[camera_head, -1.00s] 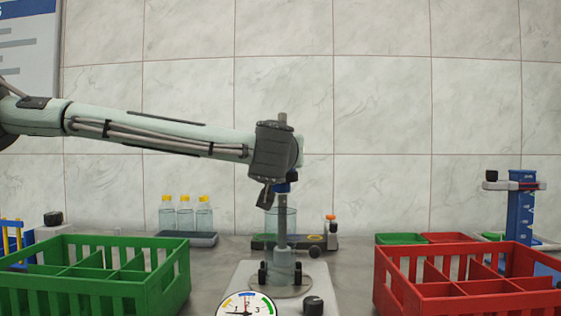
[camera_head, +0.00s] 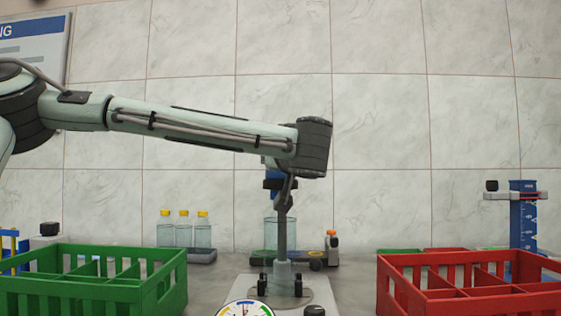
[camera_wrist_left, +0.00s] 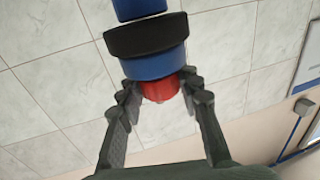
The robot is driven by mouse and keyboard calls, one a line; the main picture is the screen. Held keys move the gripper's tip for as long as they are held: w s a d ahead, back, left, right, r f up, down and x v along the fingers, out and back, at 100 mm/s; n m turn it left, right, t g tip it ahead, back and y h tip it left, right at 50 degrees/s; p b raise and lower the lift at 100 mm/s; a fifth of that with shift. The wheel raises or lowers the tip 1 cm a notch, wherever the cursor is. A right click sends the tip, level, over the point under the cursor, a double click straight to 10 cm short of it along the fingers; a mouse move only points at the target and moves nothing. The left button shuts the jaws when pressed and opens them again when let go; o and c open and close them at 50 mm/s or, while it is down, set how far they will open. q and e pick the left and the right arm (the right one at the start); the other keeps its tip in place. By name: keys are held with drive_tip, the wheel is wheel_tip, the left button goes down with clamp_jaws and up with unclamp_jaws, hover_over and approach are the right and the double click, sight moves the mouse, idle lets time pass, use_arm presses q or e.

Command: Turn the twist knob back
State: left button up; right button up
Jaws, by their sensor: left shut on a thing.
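A blue column head with a black collar and a red end piece shows in the left wrist view; I take the red end (camera_wrist_left: 160,90) to be the twist knob. My left gripper (camera_wrist_left: 158,84) has one finger on each side of it, shut on it. In the head view the blue head with its dark collar (camera_head: 275,183) sits above the grey post (camera_head: 283,240), partly hidden by my left arm. My left gripper (camera_head: 284,192) is by the top of that post there; the red end is hidden. My right gripper is not in view.
A green divided crate (camera_head: 172,285) stands at left and a red one (camera_head: 400,310) at right. A round gauge (camera_head: 244,309) and a black knob (camera_head: 314,311) are in front. Bottles with yellow caps (camera_head: 183,234) and a blue stand (camera_head: 522,225) are behind.

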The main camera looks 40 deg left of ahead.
use_arm(q)
drive_tip(key=o, duration=1.2)
drive_tip(key=shift+a, duration=0.1)
drive_tip(key=v, duration=1.2)
drive_tip(key=shift+s, duration=0.1)
